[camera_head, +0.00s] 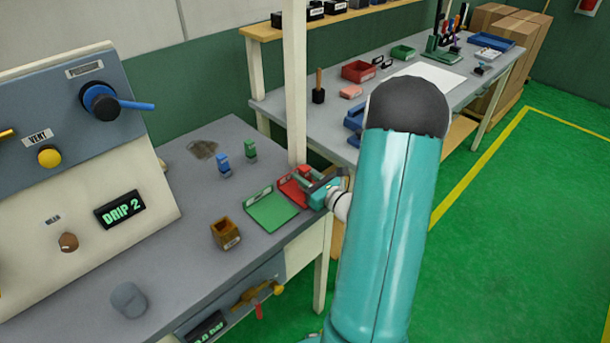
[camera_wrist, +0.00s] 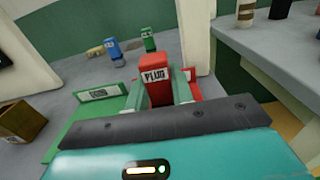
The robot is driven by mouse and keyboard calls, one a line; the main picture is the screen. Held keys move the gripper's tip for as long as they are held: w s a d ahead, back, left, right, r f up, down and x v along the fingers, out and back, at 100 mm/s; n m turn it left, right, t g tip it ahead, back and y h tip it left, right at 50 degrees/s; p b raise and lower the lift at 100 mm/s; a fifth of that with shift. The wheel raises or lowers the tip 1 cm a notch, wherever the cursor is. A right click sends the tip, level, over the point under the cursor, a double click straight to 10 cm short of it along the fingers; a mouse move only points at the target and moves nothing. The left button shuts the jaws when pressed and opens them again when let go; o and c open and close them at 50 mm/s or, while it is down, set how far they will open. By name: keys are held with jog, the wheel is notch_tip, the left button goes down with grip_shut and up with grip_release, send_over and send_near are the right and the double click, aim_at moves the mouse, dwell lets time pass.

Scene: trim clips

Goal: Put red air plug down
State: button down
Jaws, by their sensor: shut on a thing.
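The red air plug (camera_wrist: 156,88), labelled PLUG, is upright between the fingers of my gripper (camera_wrist: 160,97) in the wrist view. My gripper is shut on it. In the head view my gripper (camera_head: 312,185) is over the red tray (camera_head: 291,193) at the right edge of the grey bench, and the arm hides part of it. The red tray also shows behind the plug in the wrist view (camera_wrist: 185,83). I cannot tell whether the plug touches the tray.
A green tray (camera_head: 270,212) lies just left of the red one. A blue plug (camera_head: 224,164) and a green plug (camera_head: 250,149) stand farther back. A brown open box (camera_head: 225,233) and a grey cylinder (camera_head: 128,299) stand nearer. A white post (camera_head: 295,80) rises close behind the red tray.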

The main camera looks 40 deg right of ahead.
jog(key=c, duration=1.2)
grip_release()
jog(key=shift+a, duration=0.15)
jog(key=shift+f, duration=0.1)
